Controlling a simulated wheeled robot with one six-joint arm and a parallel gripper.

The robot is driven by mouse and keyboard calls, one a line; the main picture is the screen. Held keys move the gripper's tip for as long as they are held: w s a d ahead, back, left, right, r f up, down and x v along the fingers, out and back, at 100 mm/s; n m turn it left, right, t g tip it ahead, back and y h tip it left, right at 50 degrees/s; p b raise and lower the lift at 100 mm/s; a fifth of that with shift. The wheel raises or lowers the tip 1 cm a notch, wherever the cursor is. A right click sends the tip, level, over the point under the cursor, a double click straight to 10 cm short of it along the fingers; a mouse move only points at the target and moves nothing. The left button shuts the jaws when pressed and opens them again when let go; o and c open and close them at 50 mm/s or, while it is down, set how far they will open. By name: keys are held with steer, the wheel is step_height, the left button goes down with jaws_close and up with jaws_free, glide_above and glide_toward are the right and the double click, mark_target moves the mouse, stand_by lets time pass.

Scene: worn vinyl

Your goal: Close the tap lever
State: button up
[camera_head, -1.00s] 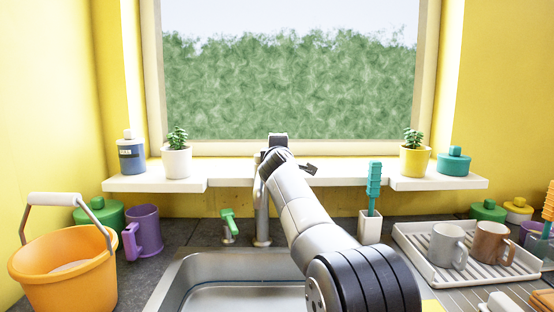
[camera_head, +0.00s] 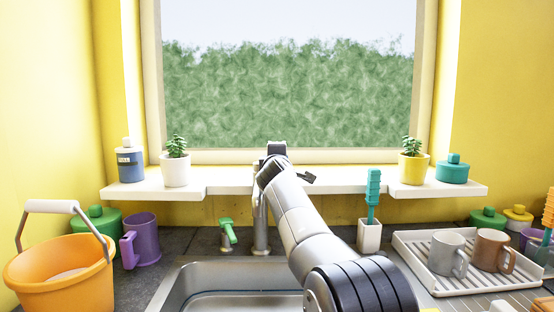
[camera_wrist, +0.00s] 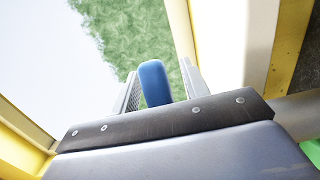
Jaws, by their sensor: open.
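The silver tap (camera_head: 260,225) stands behind the sink, with its upper part hidden by my arm in the head view. A blue rounded bar (camera_wrist: 153,82), which looks like the tap lever, shows between the two fingers in the wrist view. My gripper (camera_wrist: 159,76) is open, with one finger on each side of the bar. I cannot tell whether either finger touches it. A small green handle (camera_head: 228,230) on a metal base stands just left of the tap.
The sink (camera_head: 178,290) is below. The white sill (camera_head: 330,181) holds potted plants and jars. An orange bucket (camera_head: 60,285) and purple mug (camera_head: 146,240) stand left. A brush holder (camera_head: 369,236) and dish rack (camera_head: 420,266) with mugs stand right.

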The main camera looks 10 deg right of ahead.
steer(key=b+v, duration=0.3)
steer(key=v, duration=0.8)
steer(key=shift+o, duration=0.3)
steer(key=shift+w, duration=0.1)
